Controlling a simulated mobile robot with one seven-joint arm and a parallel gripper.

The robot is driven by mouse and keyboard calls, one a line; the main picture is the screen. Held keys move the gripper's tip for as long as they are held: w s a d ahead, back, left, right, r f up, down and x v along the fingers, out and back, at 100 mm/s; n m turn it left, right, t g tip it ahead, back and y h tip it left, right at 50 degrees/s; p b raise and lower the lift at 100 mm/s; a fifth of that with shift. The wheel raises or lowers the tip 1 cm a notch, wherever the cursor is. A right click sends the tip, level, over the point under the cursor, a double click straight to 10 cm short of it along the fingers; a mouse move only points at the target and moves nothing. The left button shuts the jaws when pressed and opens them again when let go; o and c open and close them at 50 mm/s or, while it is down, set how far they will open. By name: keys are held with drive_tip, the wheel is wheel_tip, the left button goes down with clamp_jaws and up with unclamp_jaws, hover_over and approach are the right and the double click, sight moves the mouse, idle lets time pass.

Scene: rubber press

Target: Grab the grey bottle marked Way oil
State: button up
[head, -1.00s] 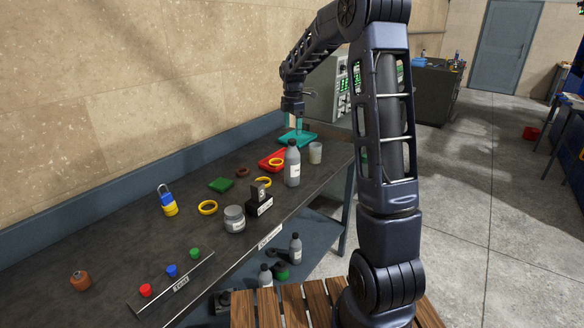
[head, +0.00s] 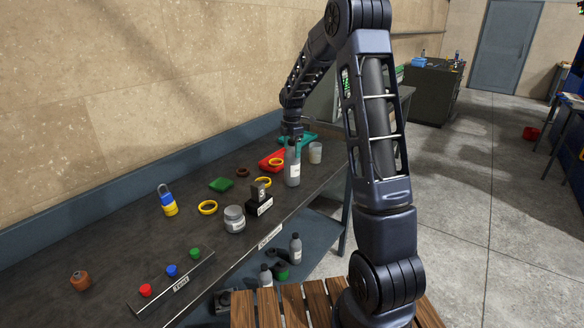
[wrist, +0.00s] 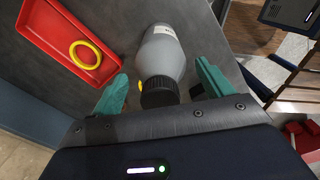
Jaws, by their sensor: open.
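A grey bottle (head: 292,174) with a black cap and a pale label stands upright on the bench. Its label is too small to read. In the wrist view the same grey bottle (wrist: 168,50) lies between the two teal fingers, cap towards the palm. My gripper (wrist: 162,76) is open around the bottle's cap and upper part, with a gap on each side. In the head view my gripper (head: 294,143) is above and partly behind the bottle's top. Two more grey bottles, one upper (head: 295,250) and one lower (head: 265,278), stand on the shelf below; their labels are unreadable.
A red tray (wrist: 115,68) holding a yellow ring lies close to the left finger. A pale cup (head: 315,153) stands right of the bottle. A black stand (head: 259,206) and a grey jar (head: 234,220) are nearer. The bench's front edge is close by.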

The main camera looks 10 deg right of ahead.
drive_tip(key=shift+c, duration=0.2)
clamp_jaws()
drive_tip(key=shift+r, duration=0.2)
